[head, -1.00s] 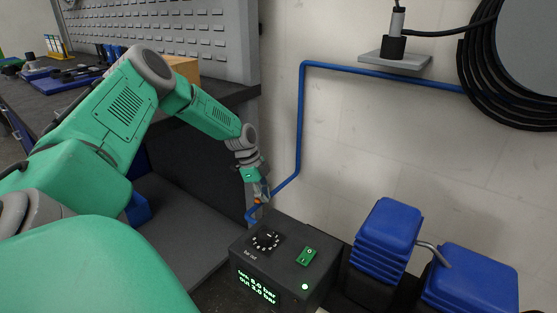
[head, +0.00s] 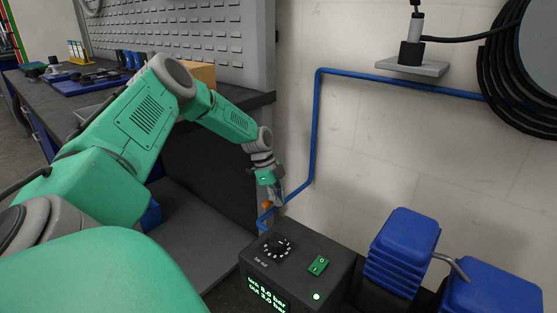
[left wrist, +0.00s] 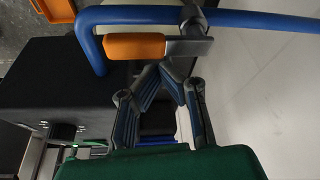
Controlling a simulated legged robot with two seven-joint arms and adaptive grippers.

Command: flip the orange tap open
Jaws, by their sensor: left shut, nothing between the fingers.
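The orange tap (head: 267,204) is a small lever on the blue pipe near the wall in the head view. In the left wrist view its orange handle (left wrist: 135,46) lies crosswise, joined at its right end to a grey metal piece below the blue pipe (left wrist: 220,17). My left gripper (head: 278,196) is beside the tap, to its right in the head view. In the left wrist view the left gripper's fingers (left wrist: 172,78) are shut and empty, with tips close by the grey piece; I cannot tell whether they touch. My right gripper is not in view.
A dark control box (head: 325,247) with a dial, green switch and display stands in front of the tap. Blue ribbed units (head: 405,235) stand to the right. A workbench (head: 55,95) is at the left.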

